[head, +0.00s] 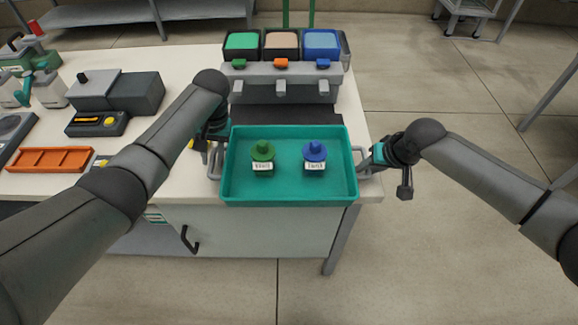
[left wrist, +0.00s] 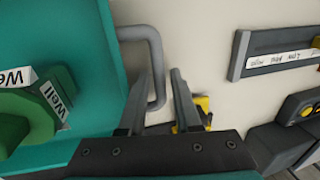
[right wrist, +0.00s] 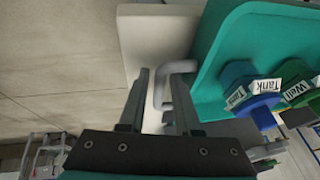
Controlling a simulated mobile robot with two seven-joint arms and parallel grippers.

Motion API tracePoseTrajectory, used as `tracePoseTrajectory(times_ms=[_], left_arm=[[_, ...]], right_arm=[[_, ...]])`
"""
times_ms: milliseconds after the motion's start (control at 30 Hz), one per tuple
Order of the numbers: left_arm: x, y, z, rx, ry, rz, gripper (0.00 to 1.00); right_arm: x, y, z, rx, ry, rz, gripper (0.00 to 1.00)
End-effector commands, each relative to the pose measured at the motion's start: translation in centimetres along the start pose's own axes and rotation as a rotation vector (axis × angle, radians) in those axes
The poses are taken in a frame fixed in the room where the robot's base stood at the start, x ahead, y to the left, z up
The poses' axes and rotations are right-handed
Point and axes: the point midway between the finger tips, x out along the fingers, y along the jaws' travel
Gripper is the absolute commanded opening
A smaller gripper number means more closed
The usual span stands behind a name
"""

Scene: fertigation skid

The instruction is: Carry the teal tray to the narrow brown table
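The teal tray (head: 290,192) sits level at the front edge of the white table. It holds a green knobbed piece labelled "Well" (head: 263,152) and a blue one labelled "Tank" (head: 315,153). My left gripper (head: 215,148) is at the tray's left grey handle; in the left wrist view its open fingers (left wrist: 163,98) stand on either side of the handle bar (left wrist: 157,62). My right gripper (head: 372,160) is at the right handle; in the right wrist view its open fingers (right wrist: 160,103) straddle that bar (right wrist: 159,90). I make out no narrow brown table.
Behind the tray stands a grey rack (head: 283,88) with green, tan and blue bins. An orange tray (head: 50,160), a grey box unit (head: 118,92) and a yellow-marked device (head: 97,123) lie on the table's left. Open floor (head: 440,240) lies to the right and in front.

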Motion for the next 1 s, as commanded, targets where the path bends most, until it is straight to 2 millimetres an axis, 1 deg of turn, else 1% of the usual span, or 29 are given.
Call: tracePoseTrajectory(times_ms=[167, 433, 467, 733, 1000], left_arm=[[0.69, 0.03, 0.02, 0.000, 0.000, 0.000, 0.32], [0.75, 0.03, 0.02, 0.001, 0.000, 0.000, 0.32], [0.75, 0.03, 0.02, 0.001, 0.000, 0.001, 0.31], [0.72, 0.03, 0.01, 0.000, 0.001, 0.001, 0.01], [0.70, 0.03, -0.01, 0.000, 0.001, 0.001, 0.00]], right_arm=[[0.67, -0.02, -0.03, -0.001, 0.000, 0.000, 0.32], [0.73, -0.01, -0.01, -0.001, 0.000, 0.000, 0.32], [0.73, -0.01, -0.01, -0.001, 0.000, 0.000, 0.31], [0.71, 0.00, 0.00, -0.001, 0.000, 0.000, 0.01], [0.71, 0.00, 0.01, -0.001, 0.000, 0.000, 0.00]])
